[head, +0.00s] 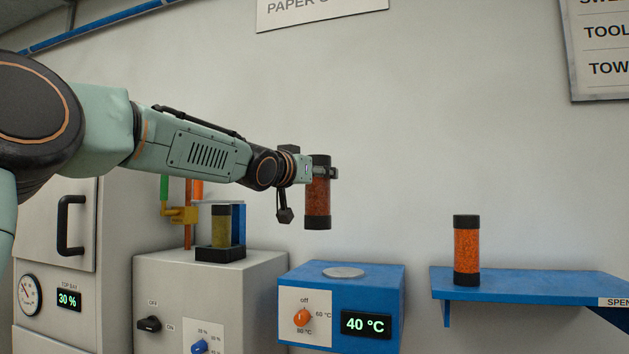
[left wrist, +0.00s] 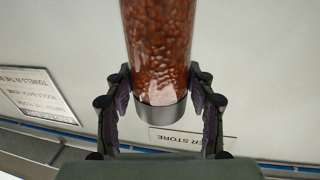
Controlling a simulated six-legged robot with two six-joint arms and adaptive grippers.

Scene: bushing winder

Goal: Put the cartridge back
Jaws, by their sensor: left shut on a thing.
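A cartridge (head: 317,200) with dark red-brown granules and black caps is held upright in the air by my left gripper (head: 325,173). In the left wrist view the gripper (left wrist: 166,108) has its two fingers on either side of the cartridge (left wrist: 158,45), near a grey end cap. In the head view it hangs above and slightly left of the blue heater box (head: 377,290), apart from its round top plate (head: 344,272). An orange cartridge (head: 467,251) stands upright on the blue shelf (head: 540,285). A yellow-green cartridge (head: 221,226) stands in a dark holder (head: 220,252). My right gripper is not in view.
The heater box display (head: 366,323) reads 40 °C. A grey cabinet (head: 210,285) with knobs stands to its left. A taller cabinet (head: 60,230) at far left shows 30 %. Much of the blue shelf is bare right of the orange cartridge.

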